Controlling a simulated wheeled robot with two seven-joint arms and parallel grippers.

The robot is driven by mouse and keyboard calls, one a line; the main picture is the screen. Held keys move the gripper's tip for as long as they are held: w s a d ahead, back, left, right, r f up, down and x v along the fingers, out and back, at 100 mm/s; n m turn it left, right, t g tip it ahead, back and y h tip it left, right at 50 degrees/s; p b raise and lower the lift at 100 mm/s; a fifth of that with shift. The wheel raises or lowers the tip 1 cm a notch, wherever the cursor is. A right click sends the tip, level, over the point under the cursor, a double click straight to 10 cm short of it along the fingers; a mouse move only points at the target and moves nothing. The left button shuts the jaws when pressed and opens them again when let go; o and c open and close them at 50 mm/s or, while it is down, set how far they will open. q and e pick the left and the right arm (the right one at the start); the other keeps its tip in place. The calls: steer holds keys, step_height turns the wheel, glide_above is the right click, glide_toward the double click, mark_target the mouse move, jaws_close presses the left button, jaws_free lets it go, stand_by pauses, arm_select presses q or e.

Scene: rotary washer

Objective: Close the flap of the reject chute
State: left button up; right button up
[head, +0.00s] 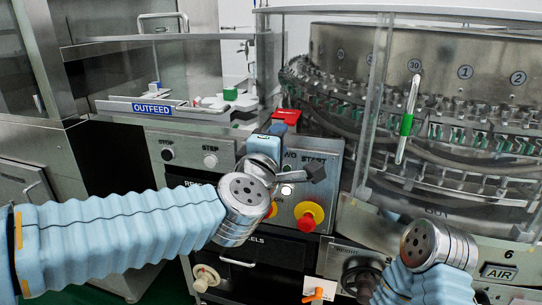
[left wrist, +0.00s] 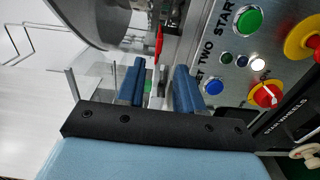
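A small red flap-like piece (head: 286,116) stands at the top edge of the control panel, behind the OUTFEED tray's right end. I cannot tell for sure that it is the reject chute's flap, or its angle. In the left wrist view a narrow red piece (left wrist: 159,45) shows edge-on beyond the gap between my fingers. My left gripper (left wrist: 160,88) is open, its two blue fingers apart with nothing clearly held. In the head view it is over the upper control panel, partly hidden by its own wrist. My right wrist (head: 436,245) is at lower right; its gripper is hidden.
The control panel (head: 335,200) carries a red-on-yellow stop button (head: 308,217) and a green start button (left wrist: 248,20) close to my left gripper. The OUTFEED tray (head: 120,106) is behind left. A clear guard post (head: 372,110) and bottle carousel (head: 450,100) stand to the right.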

arm_select(q)
steer(key=v, duration=0.5)
steer(key=shift+s+a, duration=0.1)
steer(key=shift+s, duration=0.1)
steer(key=w+a+f+m+g+y, duration=0.1)
steer(key=w+f+m+g, duration=0.15)
steer(key=f, duration=0.55)
steer(key=w+f+m+g, duration=0.1)
steer(key=w+f, duration=0.3)
steer(key=f, duration=0.4)
steer(key=s+a+f+m+g+y, duration=0.1)
steer(key=a+f+m+g, duration=0.15)
steer(key=f, duration=0.85)
steer(key=a+f+m+g, duration=0.2)
steer(key=a+f, duration=0.1)
steer(key=f, duration=0.7)
steer(key=s+a+f+m+g, duration=0.2)
steer(key=s+a+f+g, duration=0.1)
steer(key=s+f, duration=0.7)
steer(key=s+a+f+m+g, duration=0.2)
steer(key=s+f+g, duration=0.3)
steer(key=s+f, duration=0.6)
step_height(320, 180, down, 4)
steer(key=shift+s+a+r+m+g+h, duration=0.1)
steer(key=shift+s+a+m+g+h, duration=0.15)
steer(key=shift+a, duration=0.2)
steer(key=shift+w, duration=0.15)
